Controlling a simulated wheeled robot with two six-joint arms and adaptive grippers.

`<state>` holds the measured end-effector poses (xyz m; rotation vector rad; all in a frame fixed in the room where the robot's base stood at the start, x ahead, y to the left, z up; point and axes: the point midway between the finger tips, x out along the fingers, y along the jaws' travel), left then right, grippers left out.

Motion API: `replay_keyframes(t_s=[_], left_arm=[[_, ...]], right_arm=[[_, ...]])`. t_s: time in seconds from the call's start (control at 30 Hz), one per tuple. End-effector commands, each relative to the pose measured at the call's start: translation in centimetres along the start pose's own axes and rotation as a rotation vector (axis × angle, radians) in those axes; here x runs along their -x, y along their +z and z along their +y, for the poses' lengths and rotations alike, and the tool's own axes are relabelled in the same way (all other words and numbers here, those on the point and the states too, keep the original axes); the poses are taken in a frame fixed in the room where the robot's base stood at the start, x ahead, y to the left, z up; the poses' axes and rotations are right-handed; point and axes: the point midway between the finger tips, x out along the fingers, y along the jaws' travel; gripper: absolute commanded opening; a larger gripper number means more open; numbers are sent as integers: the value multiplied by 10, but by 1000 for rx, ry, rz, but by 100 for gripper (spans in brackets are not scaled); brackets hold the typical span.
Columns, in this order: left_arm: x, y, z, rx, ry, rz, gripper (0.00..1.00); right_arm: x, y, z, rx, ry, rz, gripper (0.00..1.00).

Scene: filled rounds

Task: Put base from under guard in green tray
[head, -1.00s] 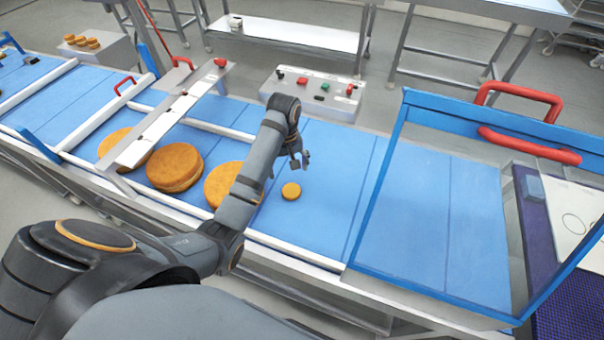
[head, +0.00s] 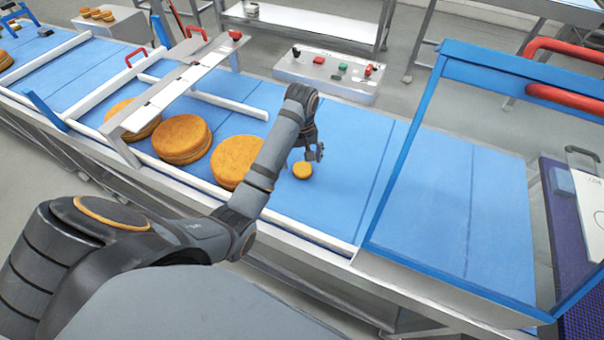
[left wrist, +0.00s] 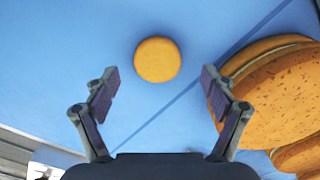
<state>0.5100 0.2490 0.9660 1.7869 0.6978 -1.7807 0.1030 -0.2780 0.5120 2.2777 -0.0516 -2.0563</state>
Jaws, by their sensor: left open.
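A small round golden base (head: 302,170) lies flat on the blue belt (head: 340,190), clear of the blue-framed guard (head: 408,150) to its right. My left gripper (head: 315,153) is just above and beside the base. In the left wrist view the gripper (left wrist: 160,88) is open and empty, and the small base (left wrist: 157,60) shows ahead between the two fingers, apart from both. No green tray shows in either view. My right gripper is not in view.
Large filled rounds (head: 182,138) stand on the belt to the left, one (head: 238,160) partly behind my left arm. A metal bridge (head: 175,85) crosses the belt. A control box (head: 328,72) stands behind. The belt right of the base is bare.

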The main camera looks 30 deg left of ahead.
Motion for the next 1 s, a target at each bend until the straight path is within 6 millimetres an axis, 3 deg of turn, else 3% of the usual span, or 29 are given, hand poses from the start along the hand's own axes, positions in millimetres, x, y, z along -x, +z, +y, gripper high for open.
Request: replay_keyframes(t_s=[0.03, 0.1, 0.37, 0.67, 1.0], left_arm=[[-19, 1, 2, 0, 0, 0, 84], [-30, 1, 1, 1, -1, 0, 84], [-29, 0, 1, 2, 0, 1, 84], [-29, 1, 1, 2, 0, 0, 43], [-27, 1, 1, 2, 0, 0, 43]], right_arm=[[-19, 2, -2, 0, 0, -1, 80], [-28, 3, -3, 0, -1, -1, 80], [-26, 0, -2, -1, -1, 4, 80], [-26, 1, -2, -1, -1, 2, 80], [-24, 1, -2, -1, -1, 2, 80]])
